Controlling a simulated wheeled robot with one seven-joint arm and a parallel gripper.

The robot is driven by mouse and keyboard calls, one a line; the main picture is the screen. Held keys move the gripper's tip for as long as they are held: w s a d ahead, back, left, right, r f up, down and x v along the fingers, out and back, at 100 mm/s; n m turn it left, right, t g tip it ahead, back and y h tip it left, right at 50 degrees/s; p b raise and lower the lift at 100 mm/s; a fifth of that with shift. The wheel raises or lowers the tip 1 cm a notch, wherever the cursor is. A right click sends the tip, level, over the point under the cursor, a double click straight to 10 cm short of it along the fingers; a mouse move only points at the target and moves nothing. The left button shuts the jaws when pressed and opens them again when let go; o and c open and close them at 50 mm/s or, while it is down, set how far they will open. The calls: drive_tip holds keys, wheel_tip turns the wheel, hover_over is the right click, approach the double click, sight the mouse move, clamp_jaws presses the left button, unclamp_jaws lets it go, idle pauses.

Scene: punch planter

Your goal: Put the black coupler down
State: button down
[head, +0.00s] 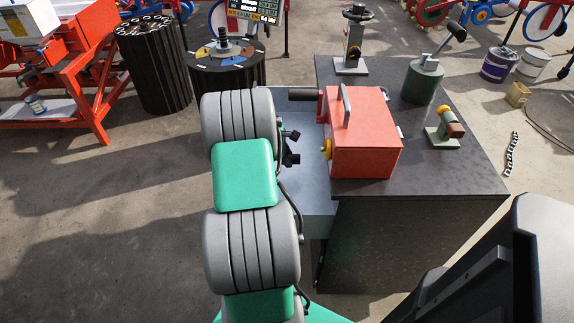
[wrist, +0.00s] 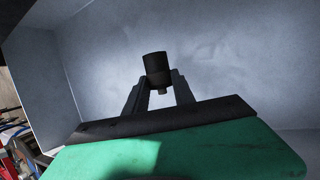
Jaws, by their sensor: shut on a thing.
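The black coupler (wrist: 156,65) is a short dark cylinder with a narrower stub below, seen in the wrist view. My gripper (wrist: 160,88) is shut on it, with one finger on each side. Pale grey walls and a flat grey surface surround them in the wrist view, and I cannot tell whether the coupler touches any of it. In the head view my own arm hides the gripper and the coupler.
A pale grey open tray or drawer (head: 314,201) shows beside my arm, at the left side of a dark bench (head: 440,180). On the bench stand a red box with a handle (head: 365,145), a dark green canister (head: 421,83) and a small green stand (head: 437,136).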

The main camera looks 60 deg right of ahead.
drive_tip(key=shift+f, duration=1.45)
drive_tip(key=shift+f, duration=0.1)
drive_tip(key=shift+f+b, duration=0.4)
drive_tip(key=shift+f, duration=0.15)
drive_tip(key=c, duration=1.1)
unclamp_jaws()
drive_tip(key=shift+o, duration=0.2)
